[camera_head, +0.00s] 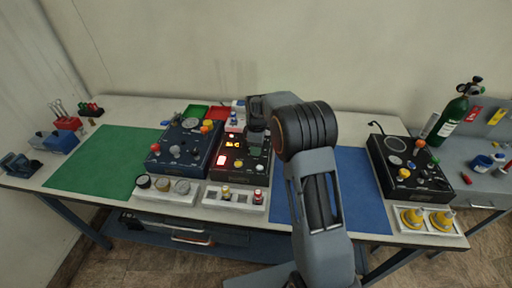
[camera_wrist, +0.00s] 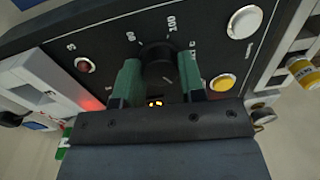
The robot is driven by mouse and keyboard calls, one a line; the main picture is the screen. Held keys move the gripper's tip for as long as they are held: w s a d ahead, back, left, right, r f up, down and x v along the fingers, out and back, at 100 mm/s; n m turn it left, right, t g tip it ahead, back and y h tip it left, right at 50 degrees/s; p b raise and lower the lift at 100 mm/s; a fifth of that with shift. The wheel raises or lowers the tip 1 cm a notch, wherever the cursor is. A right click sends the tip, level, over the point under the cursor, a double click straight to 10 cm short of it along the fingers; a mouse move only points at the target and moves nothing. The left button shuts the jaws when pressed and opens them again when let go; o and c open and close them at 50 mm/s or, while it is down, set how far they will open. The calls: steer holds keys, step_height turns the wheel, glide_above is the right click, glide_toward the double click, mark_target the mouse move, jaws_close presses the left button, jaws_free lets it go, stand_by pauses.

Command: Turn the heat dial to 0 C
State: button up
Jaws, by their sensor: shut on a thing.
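The heat dial (camera_wrist: 160,66) is a black round knob on a dark panel in the wrist view, with scale marks such as "100" printed around it. My gripper (camera_wrist: 160,78) has its two green fingers on either side of the dial and is shut on it. A lit orange display (camera_head: 233,142) shows on the console. I cannot read the dial's setting clearly.
A white round button (camera_wrist: 245,22) and a yellow button (camera_wrist: 222,82) lie close to the right finger. A blue console (camera_head: 185,148) stands directly left of the dark one. A white tray (camera_head: 234,200) with small parts stands in front. A blue mat (camera_head: 362,190) is clear to the right.

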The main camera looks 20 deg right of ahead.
steer(key=shift+w+r, duration=0.1)
steer(key=shift+r, duration=0.05)
steer(key=o, duration=0.9)
steer(key=r, duration=1.3)
steer(key=shift+w+d+r, duration=0.15)
steer(key=shift+w+r, duration=0.1)
steer(key=shift+r, duration=0.05)
